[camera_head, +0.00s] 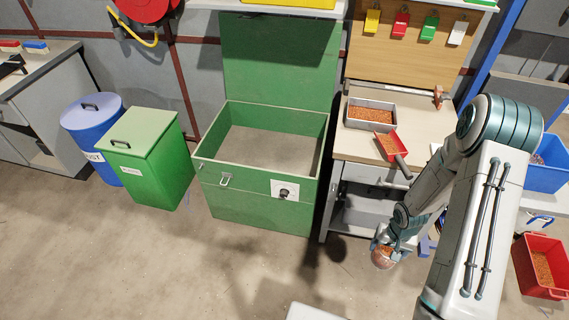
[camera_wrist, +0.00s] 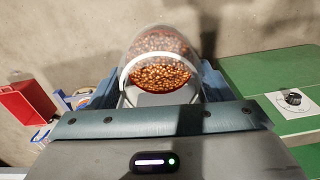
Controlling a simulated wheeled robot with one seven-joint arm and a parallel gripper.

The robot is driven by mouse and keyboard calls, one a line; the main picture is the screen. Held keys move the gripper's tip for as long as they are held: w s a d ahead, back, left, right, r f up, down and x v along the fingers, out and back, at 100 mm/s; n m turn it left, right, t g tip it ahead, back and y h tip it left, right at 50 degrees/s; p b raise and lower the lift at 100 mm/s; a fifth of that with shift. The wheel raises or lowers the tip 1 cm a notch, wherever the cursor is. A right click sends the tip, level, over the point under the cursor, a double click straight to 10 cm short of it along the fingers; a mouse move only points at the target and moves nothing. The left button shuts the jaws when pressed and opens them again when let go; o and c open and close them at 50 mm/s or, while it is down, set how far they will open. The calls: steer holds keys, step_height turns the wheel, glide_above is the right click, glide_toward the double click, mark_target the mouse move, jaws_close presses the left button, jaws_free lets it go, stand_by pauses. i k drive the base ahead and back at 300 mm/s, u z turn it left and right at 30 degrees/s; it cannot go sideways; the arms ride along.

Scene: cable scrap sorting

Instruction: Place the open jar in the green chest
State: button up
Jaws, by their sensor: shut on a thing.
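My gripper (camera_head: 390,248) is shut on a clear rounded jar (camera_head: 383,260) with copper-coloured bits inside. In the wrist view the jar (camera_wrist: 160,62) shows in front of the jaws, its contents visible through the clear wall; I cannot make out its mouth for certain. The green chest (camera_head: 255,208) stands in the middle of the head view with its lid (camera_head: 280,60) raised and its inside looking empty. The jar is off the chest's right front side, apart from it. In the wrist view, green panels with a dial plate, apparently the chest (camera_wrist: 270,75), show at right.
A workbench (camera_head: 430,130) right of the chest holds a grey tray of bits (camera_head: 372,113) and a red scoop (camera_head: 388,147). A closed green bin (camera_head: 150,165) and a blue drum (camera_head: 92,118) stand left. A red bin (camera_head: 540,265) is at far right. Floor before the chest is clear.

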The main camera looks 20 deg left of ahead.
mark_target(261, 162)
steer(key=u, duration=0.5)
steer(key=k, duration=0.55)
steer(key=u, duration=1.05)
steer(key=i, duration=0.75)
steer(key=u, duration=0.65)
steer(key=i, duration=1.35)
steer(key=z, duration=1.05)
steer(key=i, duration=0.9)
steer(key=z, duration=0.95)
